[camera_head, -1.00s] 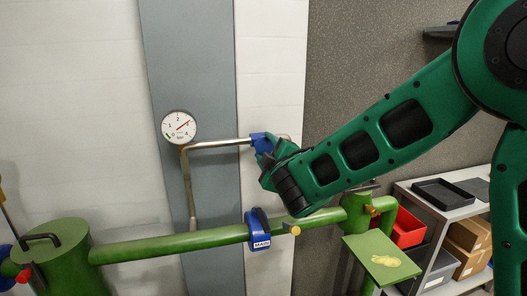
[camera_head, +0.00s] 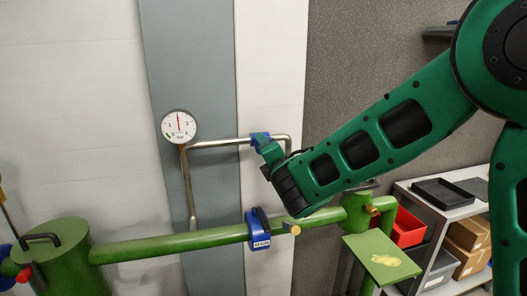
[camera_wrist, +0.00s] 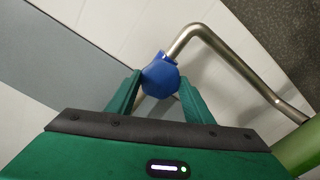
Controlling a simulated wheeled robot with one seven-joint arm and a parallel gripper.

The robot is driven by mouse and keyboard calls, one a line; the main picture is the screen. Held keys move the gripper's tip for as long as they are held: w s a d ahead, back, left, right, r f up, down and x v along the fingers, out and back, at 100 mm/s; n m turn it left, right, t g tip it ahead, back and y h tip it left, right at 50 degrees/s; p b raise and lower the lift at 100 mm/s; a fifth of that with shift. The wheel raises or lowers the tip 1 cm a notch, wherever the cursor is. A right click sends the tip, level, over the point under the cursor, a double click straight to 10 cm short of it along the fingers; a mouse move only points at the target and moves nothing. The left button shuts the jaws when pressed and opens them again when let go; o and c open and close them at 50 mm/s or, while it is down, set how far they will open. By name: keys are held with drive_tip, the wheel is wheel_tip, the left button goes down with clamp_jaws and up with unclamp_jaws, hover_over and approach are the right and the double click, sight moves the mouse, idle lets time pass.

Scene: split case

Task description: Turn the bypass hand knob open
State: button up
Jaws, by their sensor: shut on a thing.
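The bypass is a bare metal pipe (camera_head: 215,144) that rises above the green main pipe and bends over. Its blue hand knob (camera_head: 259,136) sits on the horizontal run, partly covered by my gripper (camera_head: 268,152) in the head view. In the wrist view the blue faceted knob (camera_wrist: 160,76) is between the two green fingers of my gripper (camera_wrist: 158,92), which is shut on it. A round white gauge (camera_head: 179,126) hangs left of the knob; its red needle points about straight up.
A blue valve labelled MAIN (camera_head: 258,230) is on the green pipe (camera_head: 170,247) below the knob. A green tank (camera_head: 65,262) stands at left. A shelf with a red bin (camera_head: 408,230) and boxes (camera_head: 468,235) is at right.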

drive_tip(key=shift+s+f+n, duration=0.1)
drive_tip(key=shift+f+n, duration=0.1)
drive_tip(key=shift+n, duration=0.75)
drive_tip(key=shift+f+n, duration=0.15)
drive_tip(key=shift+n, duration=0.8)
drive_tip(key=o, duration=1)
drive_tip(key=shift+o, duration=0.2)
drive_tip(key=shift+r, duration=0.1)
drive_tip(key=shift+r, duration=0.1)
drive_tip(key=v, duration=1)
drive_tip(key=shift+s+d, duration=0.15)
drive_tip(key=shift+s, duration=0.1)
